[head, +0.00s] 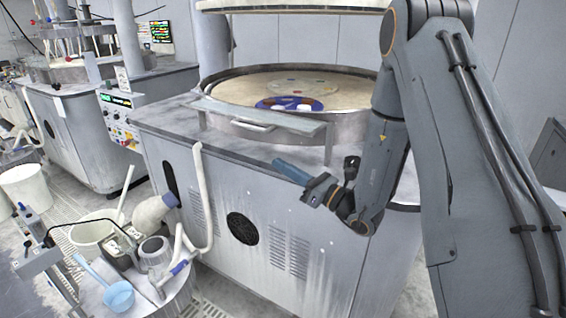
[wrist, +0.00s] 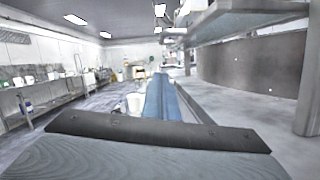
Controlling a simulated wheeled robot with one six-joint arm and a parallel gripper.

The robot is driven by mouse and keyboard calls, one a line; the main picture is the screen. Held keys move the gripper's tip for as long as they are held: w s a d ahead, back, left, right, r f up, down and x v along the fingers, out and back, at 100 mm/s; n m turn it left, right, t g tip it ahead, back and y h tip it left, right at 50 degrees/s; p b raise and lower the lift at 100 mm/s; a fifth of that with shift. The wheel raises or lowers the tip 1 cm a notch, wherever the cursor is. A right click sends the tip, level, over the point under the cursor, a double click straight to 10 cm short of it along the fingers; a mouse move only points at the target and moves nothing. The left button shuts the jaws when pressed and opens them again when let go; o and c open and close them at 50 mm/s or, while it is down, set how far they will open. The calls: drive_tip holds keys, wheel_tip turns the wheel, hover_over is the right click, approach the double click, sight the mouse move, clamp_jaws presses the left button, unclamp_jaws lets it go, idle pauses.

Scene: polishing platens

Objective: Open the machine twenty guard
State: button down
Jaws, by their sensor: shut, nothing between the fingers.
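The guard (head: 285,121) is a flat grey panel at the front rim of the round tub on the large machine in the middle of the head view. It carries a pale bar handle (head: 252,125) on its front and lies close to level. No machine number is readable. My gripper (head: 279,164) is in front of the machine, below and right of the handle and apart from it. Its blue fingers are together and empty, and also show in the wrist view (wrist: 160,97). A grey plate at the upper right of the wrist view may be the guard's underside.
The tub (head: 348,126) holds a pale round platen with a blue disc (head: 290,103). At the lower left stand a drum with a blue scoop (head: 118,296), a white bucket (head: 95,232) and a pale hose (head: 197,170). Another machine (head: 72,130) stands behind left.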

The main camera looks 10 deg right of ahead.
drive_tip(key=w+a+r+p, duration=0.4)
drive_tip(key=w+a+r, duration=0.1)
drive_tip(key=shift+w+r, duration=0.2)
drive_tip(key=shift+r, duration=0.1)
drive_tip(key=shift+d, duration=0.1)
